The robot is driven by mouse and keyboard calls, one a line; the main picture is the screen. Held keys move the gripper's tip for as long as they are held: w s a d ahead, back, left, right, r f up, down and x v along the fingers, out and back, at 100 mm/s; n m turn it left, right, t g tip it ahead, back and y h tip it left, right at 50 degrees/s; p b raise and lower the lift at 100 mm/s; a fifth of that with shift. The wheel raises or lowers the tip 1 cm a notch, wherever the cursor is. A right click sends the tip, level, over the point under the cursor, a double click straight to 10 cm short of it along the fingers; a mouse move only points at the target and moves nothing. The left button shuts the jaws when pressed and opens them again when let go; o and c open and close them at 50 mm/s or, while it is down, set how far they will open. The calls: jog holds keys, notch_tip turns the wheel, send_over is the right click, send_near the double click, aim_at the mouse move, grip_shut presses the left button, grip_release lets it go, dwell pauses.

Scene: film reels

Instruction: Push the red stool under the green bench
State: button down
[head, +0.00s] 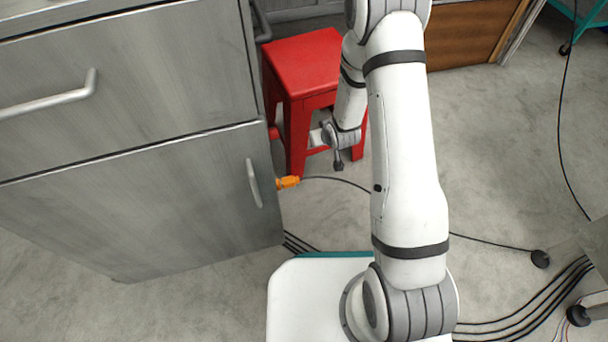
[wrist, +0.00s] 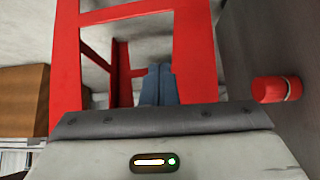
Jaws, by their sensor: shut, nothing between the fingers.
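The red stool (head: 303,62) stands upright on the floor in the head view, close beside the grey cabinet. My arm covers part of its right side. In the wrist view the red legs and rungs of the stool (wrist: 197,55) fill the upper middle. My gripper (wrist: 158,82) is shut and empty, its blue-grey fingers pointing at the gap between the legs. Whether the fingers touch the stool I cannot tell. In the head view my wrist is low at the stool's front right. I cannot make out a green bench in either view.
The grey cabinet (head: 130,80) fills the left, with handles sticking out. An orange connector (head: 288,182) and black cables lie near its corner. A wooden panel (head: 470,32) stands behind. A teal wheeled frame (head: 580,12) shows top right. Open floor (head: 510,130) lies right of my arm.

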jog(key=y, duration=0.1)
send_near(297, 157)
jog(key=w+d+r, duration=0.1)
jog(key=d, duration=0.2)
jog(key=a+f+y+b, duration=0.1)
jog(key=f, duration=0.2)
jog(key=a+f+t+b, duration=0.1)
jog(key=a+f, duration=0.1)
jog(key=f, duration=0.2)
jog(key=a+f+t+y+b, duration=0.1)
jog(key=f, duration=0.3)
jog(key=shift+s+a+f+n+y, duration=0.2)
jog(key=shift+a+n+y, duration=0.1)
jog(key=shift+n, duration=0.1)
jog(key=shift+w+r, duration=0.1)
jog(key=shift+w, duration=0.05)
dwell(0.5)
jog(key=shift+w+a, duration=1.6)
jog(key=shift+w, duration=4.5)
jog(key=s+p, duration=0.1)
jog(key=s, duration=0.1)
jog(key=s+d+r+p, duration=0.1)
jog(key=s, duration=0.1)
jog(key=s+r+p, duration=0.1)
jog(key=s, duration=0.1)
jog(key=shift+s+d+p, duration=0.1)
jog(key=shift+d+p, duration=0.2)
jog(key=shift+p, duration=0.1)
jog(key=shift+s+d, duration=0.1)
jog(key=shift+s, duration=0.3)
